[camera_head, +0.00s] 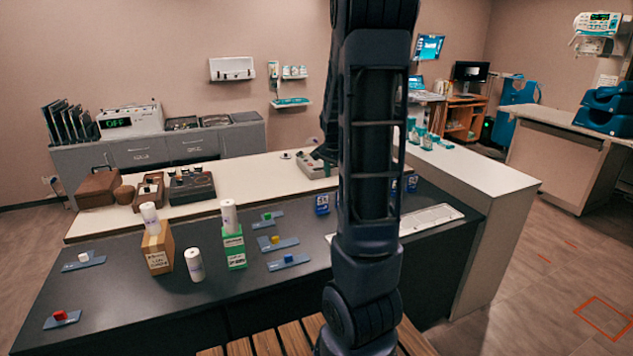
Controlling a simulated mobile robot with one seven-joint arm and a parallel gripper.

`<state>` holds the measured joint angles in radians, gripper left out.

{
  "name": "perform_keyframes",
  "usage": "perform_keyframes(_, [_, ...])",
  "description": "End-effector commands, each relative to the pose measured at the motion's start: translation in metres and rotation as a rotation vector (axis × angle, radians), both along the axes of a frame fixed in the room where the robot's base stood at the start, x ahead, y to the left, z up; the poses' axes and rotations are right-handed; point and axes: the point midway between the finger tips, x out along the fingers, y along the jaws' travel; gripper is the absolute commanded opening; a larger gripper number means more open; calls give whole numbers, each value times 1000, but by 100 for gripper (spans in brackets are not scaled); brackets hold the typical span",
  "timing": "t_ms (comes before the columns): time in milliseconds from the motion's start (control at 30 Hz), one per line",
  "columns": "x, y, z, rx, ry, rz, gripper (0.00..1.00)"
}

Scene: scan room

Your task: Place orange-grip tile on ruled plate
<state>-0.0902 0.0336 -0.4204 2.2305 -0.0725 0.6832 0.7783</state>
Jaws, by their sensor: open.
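A flat blue-grey tile (286,244) with a small yellow-orange grip lies on the dark counter, between a green-grip tile (267,217) and a blue-grip tile (288,261). It is the closest match to the orange-grip tile. A long pale plate (432,219) lies on the counter to the right, partly hidden behind my arm. It looks like the ruled plate, but its rulings are too small to make out. My arm stands upright across the middle of the view; I cannot make out my gripper.
A white-grip tile (84,261) and a red-grip tile (61,318) lie at left. White bottles stand on a cardboard box (158,250) and a green box (233,249); another bottle (195,264) stands between them. Blue containers (322,204) stand near my arm. Dark counter is bare at front centre.

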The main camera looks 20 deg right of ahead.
Motion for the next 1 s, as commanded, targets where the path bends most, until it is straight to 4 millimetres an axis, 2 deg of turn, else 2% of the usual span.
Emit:
perform_keyframes(33, [-8, 10, 12, 8, -13, 42, 49])
perform_keyframes(200, [-39, 42, 41, 22, -38, 198, 49])
perform_keyframes(500, [-100, 94, 85, 3, -89, 478, 49])
perform_keyframes(800, [-170, 138, 112, -66, -131, 754, 49])
perform_keyframes(1000, [-214, 161, 119, -133, -145, 918, 49])
